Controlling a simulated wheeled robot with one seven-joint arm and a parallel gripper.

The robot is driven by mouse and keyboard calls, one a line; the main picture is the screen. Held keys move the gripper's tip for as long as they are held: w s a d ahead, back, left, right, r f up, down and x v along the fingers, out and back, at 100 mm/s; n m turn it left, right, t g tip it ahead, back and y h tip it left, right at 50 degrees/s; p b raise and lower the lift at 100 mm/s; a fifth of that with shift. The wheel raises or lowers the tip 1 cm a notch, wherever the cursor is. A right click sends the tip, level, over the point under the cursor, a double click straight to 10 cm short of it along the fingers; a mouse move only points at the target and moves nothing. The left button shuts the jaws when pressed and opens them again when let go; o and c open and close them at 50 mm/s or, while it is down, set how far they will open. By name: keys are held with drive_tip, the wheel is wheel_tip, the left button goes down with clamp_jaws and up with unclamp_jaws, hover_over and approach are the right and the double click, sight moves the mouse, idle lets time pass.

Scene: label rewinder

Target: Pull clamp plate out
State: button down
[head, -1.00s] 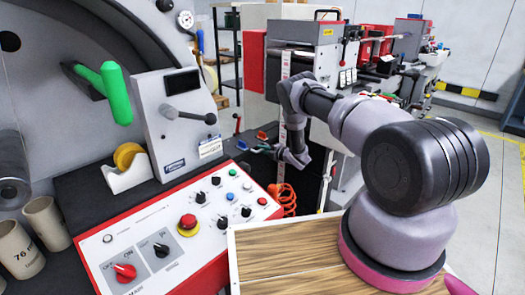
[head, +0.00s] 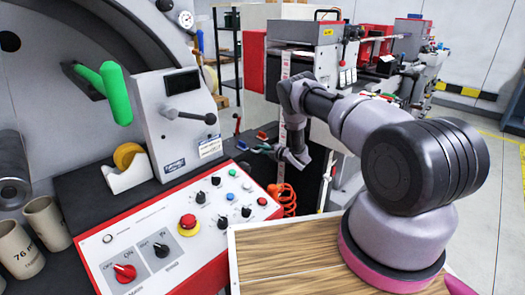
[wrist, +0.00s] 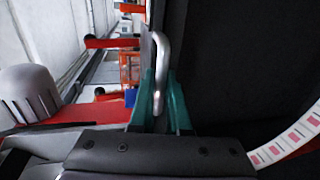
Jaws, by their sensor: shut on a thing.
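In the wrist view, a bent silver metal handle (wrist: 162,48) stands between the two green fingers of my gripper (wrist: 158,88). The fingers are shut on its lower part. The handle appears to belong to the clamp plate, but the plate itself is not clearly distinguishable from the dark surfaces around it. In the head view, my gripper (head: 264,148) reaches left from the arm's end, low beside the machine's dark side. The handle is too small to make out there.
The red-edged control panel (head: 180,235) and grey lever unit (head: 182,120) stand left of my gripper. An orange coiled hose (head: 283,198) hangs below it. A wooden top (head: 285,260) lies in front. A printed label strip (wrist: 290,140) shows at right in the wrist view.

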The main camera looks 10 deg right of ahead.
idle(0.4)
drive_tip(key=f+v, duration=0.3)
drive_tip(key=v, duration=1.3)
drive_tip(key=shift+s+d+f, duration=0.2)
drive_tip(key=shift+s+d, duration=0.1)
drive_tip(key=shift+s, duration=0.1)
drive_tip(key=c, duration=0.9)
unclamp_jaws()
drive_tip(key=v, duration=1)
drive_tip(key=shift+s+d, duration=0.2)
drive_tip(key=shift+s, duration=0.15)
drive_tip(key=shift+r, duration=0.1)
